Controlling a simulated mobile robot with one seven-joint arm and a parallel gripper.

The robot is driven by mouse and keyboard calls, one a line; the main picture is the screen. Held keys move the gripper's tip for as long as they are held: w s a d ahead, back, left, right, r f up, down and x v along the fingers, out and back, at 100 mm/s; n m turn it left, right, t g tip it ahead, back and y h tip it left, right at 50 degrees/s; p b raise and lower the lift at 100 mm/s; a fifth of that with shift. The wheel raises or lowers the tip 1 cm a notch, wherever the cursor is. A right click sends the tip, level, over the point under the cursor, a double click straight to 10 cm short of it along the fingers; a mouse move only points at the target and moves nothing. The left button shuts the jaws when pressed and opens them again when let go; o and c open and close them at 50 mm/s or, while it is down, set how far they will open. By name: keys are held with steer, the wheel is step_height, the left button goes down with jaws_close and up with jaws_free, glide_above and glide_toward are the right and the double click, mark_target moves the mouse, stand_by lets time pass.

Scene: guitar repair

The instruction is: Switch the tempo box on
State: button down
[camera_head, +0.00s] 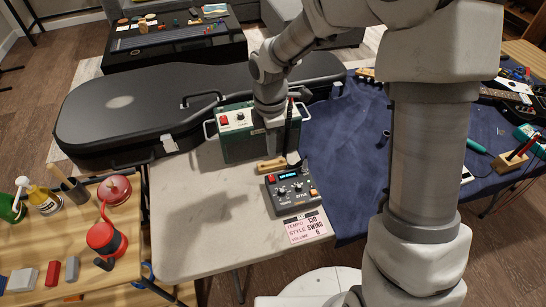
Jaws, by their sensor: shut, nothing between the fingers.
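The tempo box (290,192) is a dark grey unit with several knobs, a red button at its upper left and an orange one at its right. It lies on the pale table, and its small display shows lit cyan characters too small to read. My gripper (272,148) points down just behind the box, in front of the green case. Its fingers are shut and empty, apart from the box as far as I can see. The arm hides part of the green case. I cannot make out a power switch.
A wooden piece (271,165) lies by my gripper. A pink card (305,228) reads tempo 130, style swing, volume 6. A black guitar case (120,125) lies behind. The pale table's left front (195,245) is clear.

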steer(key=shift+r, duration=1.55)
steer(key=s+d+r+m+t+p, duration=0.1)
steer(key=s+d+r+m+t, duration=0.1)
steer(key=s+d+r+m, duration=0.4)
steer(key=s+d+r+m+t, duration=0.1)
steer(key=s+d+r+m, duration=0.15)
steer(key=r+m, duration=0.45)
steer(key=s+d+r+m+t+p, duration=0.1)
steer(key=s+d+r+m, duration=0.4)
steer(key=s, duration=0.5)
step_height(320, 180, up, 2)
steer(key=m+t, duration=0.1)
steer(key=m, duration=0.2)
steer(key=shift+d+t, duration=0.15)
steer(key=shift+t, duration=0.25)
steer(key=shift+r, duration=0.1)
